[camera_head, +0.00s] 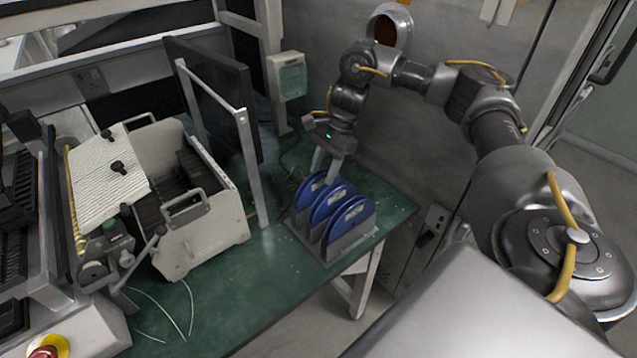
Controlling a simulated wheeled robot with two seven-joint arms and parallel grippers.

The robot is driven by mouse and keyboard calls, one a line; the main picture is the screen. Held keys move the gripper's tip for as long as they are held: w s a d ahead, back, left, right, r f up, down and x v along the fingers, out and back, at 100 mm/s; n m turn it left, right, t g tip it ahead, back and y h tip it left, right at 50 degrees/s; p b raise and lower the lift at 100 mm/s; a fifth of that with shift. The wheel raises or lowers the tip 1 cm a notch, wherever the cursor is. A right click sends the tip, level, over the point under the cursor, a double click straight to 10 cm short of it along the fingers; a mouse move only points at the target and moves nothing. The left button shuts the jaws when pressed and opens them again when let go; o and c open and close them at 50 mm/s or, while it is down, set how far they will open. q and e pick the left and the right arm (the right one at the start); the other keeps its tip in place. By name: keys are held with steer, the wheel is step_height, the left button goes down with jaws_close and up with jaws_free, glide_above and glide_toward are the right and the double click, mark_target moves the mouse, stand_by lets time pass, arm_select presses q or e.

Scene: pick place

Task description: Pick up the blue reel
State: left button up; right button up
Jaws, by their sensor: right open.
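Three blue reels stand upright side by side in a grey rack (352,241) on the green table, near its right end. The front reel (347,222) shows most of its face. The middle reel (325,205) and the back reel (306,190) are partly covered by the ones in front. My right gripper (325,172) points down just above the back and middle reels, with its fingers apart and nothing seen between them. Whether a finger touches a reel cannot be told. My left gripper is not in the view.
A cream machine with a handle (205,225) stands on the green table (262,290) left of the rack. A dark monitor panel (212,95) on a metal frame post (250,165) rises behind and left of the reels. The table front is mostly clear, with thin white wires (190,305).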

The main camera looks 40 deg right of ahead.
mark_target(317, 184)
steer(key=x, duration=0.5)
steer(key=shift+w+f, duration=0.15)
steer(key=shift+w, duration=0.1)
jaws_close()
